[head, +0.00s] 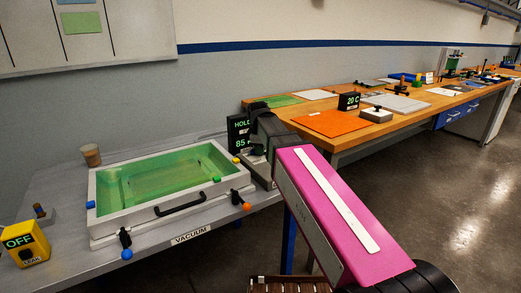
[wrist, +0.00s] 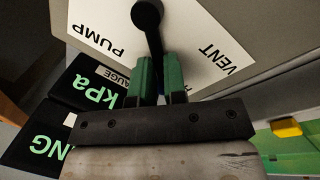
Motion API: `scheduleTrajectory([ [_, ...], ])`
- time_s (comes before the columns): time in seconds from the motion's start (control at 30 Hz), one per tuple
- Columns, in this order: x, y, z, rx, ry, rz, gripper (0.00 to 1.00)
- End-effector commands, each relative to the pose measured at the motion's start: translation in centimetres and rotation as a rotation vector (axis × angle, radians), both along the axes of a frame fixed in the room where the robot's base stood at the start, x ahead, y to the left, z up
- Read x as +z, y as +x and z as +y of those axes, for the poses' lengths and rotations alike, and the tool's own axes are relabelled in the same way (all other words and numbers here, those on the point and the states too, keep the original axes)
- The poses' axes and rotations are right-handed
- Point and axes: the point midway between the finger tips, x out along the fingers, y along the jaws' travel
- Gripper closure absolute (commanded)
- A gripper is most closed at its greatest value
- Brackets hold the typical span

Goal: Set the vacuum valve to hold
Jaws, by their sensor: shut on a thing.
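The vacuum valve's black lever (wrist: 154,45) shows in the wrist view, in front of a white label plate (wrist: 105,20). Its bar runs from a round black end at the top down between the words PUMP and VENT. My gripper (wrist: 160,88) is shut on the lever, its green fingers on either side. A third label is mostly hidden behind the fingers. The black gauge display (head: 238,132) in the head view reads HOLD and 85, its right side hidden by my arm. In the wrist view, the display (wrist: 92,85) shows kPa and NG upside down.
A white-framed bath (head: 160,210) with green inside and a black handle stands left of my arm. Clamps with a blue knob (head: 127,254) and an orange knob (head: 247,207) are at its front. A yellow OFF box (head: 25,243) is at far left. An orange-topped bench runs right.

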Motion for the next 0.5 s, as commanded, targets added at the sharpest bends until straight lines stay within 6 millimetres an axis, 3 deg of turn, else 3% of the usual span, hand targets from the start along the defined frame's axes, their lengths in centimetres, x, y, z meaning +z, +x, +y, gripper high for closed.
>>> scheduleTrajectory([
  [0.03,0.19,0.49,0.9,0.01,0.022,-0.009,1.0],
  [0.23,0.19,0.48,0.91,0.01,0.022,-0.009,1.0],
  [0.27,0.19,0.47,0.92,0.01,0.022,-0.009,0.78],
  [0.3,0.19,0.47,0.9,0.009,0.022,-0.009,0.65],
  [0.5,0.11,0.29,0.61,0.006,0.018,-0.007,0.62],
])
